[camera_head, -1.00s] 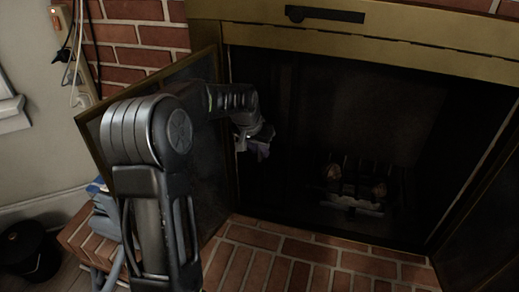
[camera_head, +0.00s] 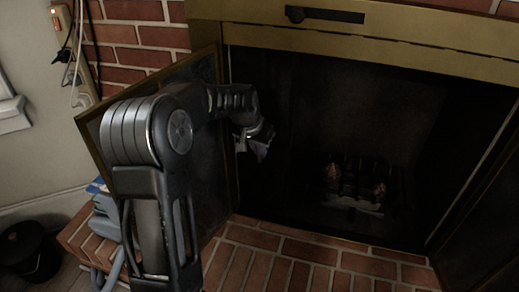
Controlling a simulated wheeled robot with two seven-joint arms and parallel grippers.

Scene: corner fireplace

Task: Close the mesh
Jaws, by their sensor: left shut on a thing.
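The fireplace opening (camera_head: 420,130) is dark, framed in brass. Its left glass door (camera_head: 207,160) stands swung open, and a right door (camera_head: 485,235) shows at the right edge. The mesh (camera_head: 285,110) is very dark; faint vertical folds show at the left of the opening, and its full extent cannot be told. My left arm reaches in from the left, in front of the left door. My left gripper (camera_head: 256,146) is at the left side of the opening, shut on the mesh, though the contact is hard to see. My right gripper is out of view.
Logs on a grate (camera_head: 355,185) sit inside the opening. A brick hearth (camera_head: 290,262) lies in front. A brass hood with a black vent slot (camera_head: 325,15) runs above. A black bin (camera_head: 28,250) and cables (camera_head: 75,60) are at far left.

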